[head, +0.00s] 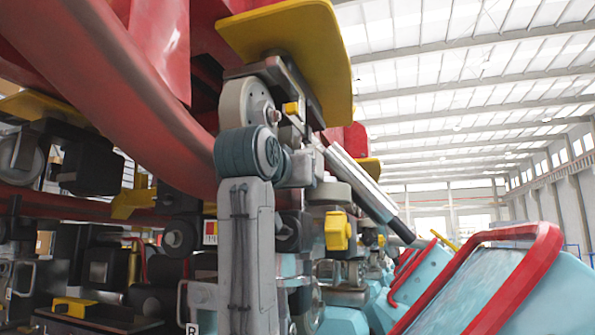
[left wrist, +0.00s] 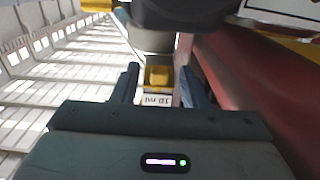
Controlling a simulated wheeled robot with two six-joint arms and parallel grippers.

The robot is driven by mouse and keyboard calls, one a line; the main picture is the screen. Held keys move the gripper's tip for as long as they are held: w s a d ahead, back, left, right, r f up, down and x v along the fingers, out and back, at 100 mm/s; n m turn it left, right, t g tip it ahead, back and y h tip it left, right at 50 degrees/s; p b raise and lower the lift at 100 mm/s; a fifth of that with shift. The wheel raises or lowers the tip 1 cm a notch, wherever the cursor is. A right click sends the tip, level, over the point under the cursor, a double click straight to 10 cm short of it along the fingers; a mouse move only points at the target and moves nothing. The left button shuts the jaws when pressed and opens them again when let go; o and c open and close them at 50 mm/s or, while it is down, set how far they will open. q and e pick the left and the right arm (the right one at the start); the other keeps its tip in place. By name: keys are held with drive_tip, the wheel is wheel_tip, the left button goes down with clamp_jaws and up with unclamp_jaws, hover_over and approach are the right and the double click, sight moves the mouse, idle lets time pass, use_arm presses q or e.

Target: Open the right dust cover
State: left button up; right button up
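In the left wrist view my left gripper (left wrist: 158,84) has its two fingers apart. A small yellow block (left wrist: 158,76) with a pale lettered label (left wrist: 156,99) shows between them, with a gap to each finger. I cannot tell how deep between the fingers it lies. In the head view a pale grey arm link with a teal joint, apparently my arm, rises at centre; I cannot make out the fingertips there. A large yellow plate (head: 310,50) hangs above it. I cannot tell for certain which part is the right dust cover. My right gripper does not show.
A thick red tube (head: 125,95) runs close along the left. A second yellow block (head: 338,231) sits right of the arm link. Pale blue panels with a red rail (head: 545,245) fill the lower right. Open hall space lies at the upper right.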

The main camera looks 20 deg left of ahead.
use_arm(q)
drive_tip(key=shift+w, duration=0.3)
drive_tip(key=shift+s+r, duration=0.1)
drive_tip(key=shift+s, duration=0.05)
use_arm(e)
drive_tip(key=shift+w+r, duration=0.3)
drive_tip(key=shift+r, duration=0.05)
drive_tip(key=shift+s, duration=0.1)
use_arm(q)
drive_tip(key=c, duration=0.7)
drive_tip(key=shift+o, duration=0.2)
drive_tip(key=shift+f+b, duration=0.25)
drive_tip(key=shift+b, duration=0.05)
drive_tip(key=t+b, duration=0.1)
drive_tip(key=f+b, duration=0.1)
drive_tip(key=b, duration=0.1)
drive_tip(key=shift+w+t, duration=0.2)
drive_tip(key=shift+t, duration=0.2)
drive_tip(key=shift+w+r+t+b, duration=0.15)
drive_tip(key=shift+t+b, duration=0.25)
drive_tip(key=shift+b, duration=0.2)
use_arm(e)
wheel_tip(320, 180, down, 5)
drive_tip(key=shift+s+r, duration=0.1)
